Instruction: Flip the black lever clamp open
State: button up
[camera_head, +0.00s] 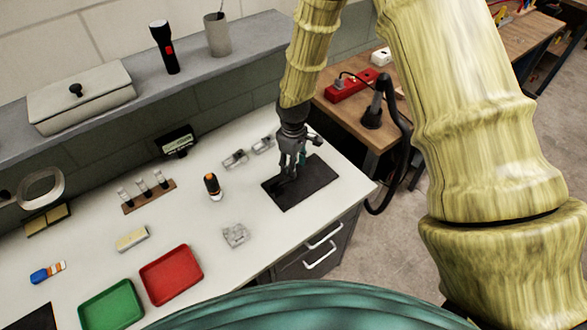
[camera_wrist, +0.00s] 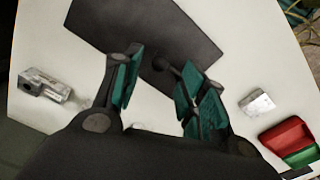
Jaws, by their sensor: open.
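A dark rectangular mat (camera_head: 312,187) lies at the right end of the white worktop. It fills the top of the wrist view (camera_wrist: 120,22). The black lever clamp (camera_head: 284,186) appears as a small dark shape on the mat, hard to tell from it. In the wrist view a dark piece (camera_wrist: 163,60) shows between and ahead of the fingers; its lever position is unclear. My gripper (camera_head: 290,166) points down over the mat, with teal finger pads apart (camera_wrist: 155,88). Nothing shows held between them. Whether a finger touches the clamp cannot be told.
Small grey metal parts (camera_head: 235,158) lie left of the mat, and a clear block (camera_head: 236,235) lies in front. An orange-black bottle-like item (camera_head: 213,186) stands left. Red (camera_head: 171,275) and green (camera_head: 112,305) trays are at front left. The worktop's right edge is close to the mat.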

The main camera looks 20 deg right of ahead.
jog(key=shift+f+p, duration=0.55)
jog(key=shift+f, duration=1.4)
jog(key=shift+c, duration=0.2)
grip_shut()
